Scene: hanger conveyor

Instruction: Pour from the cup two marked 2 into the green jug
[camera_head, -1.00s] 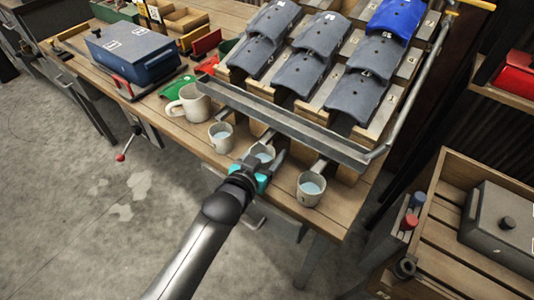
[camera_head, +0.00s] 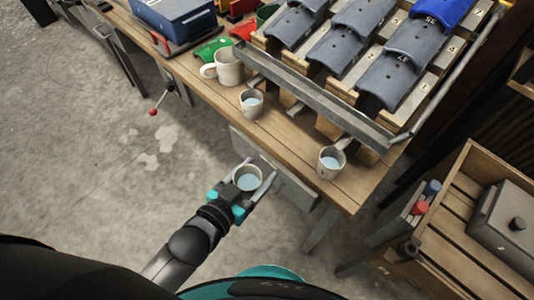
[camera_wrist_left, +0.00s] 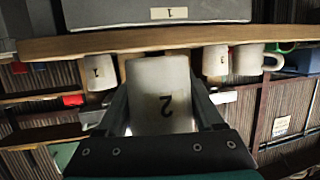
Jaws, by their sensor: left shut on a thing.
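The cup marked 2 (camera_head: 248,179) is pale, holds bluish liquid and sits roughly upright between the fingers of my left gripper (camera_head: 258,177). The gripper is shut on it, off the bench's front edge and over the floor. In the left wrist view the dark 2 shows on the cup's side (camera_wrist_left: 160,90). No jug that is plainly green shows. A large cream jug-like vessel with a handle (camera_head: 230,68) stands on the bench, beside a green object (camera_head: 212,49). My right gripper is not in view.
Two other cups with liquid stand on the wooden bench (camera_head: 292,141): one near the cream vessel (camera_head: 251,103), one at the right (camera_head: 330,162). A metal rail (camera_head: 315,99) and rack of grey curved pieces rise behind. A wooden crate (camera_head: 450,220) is at right.

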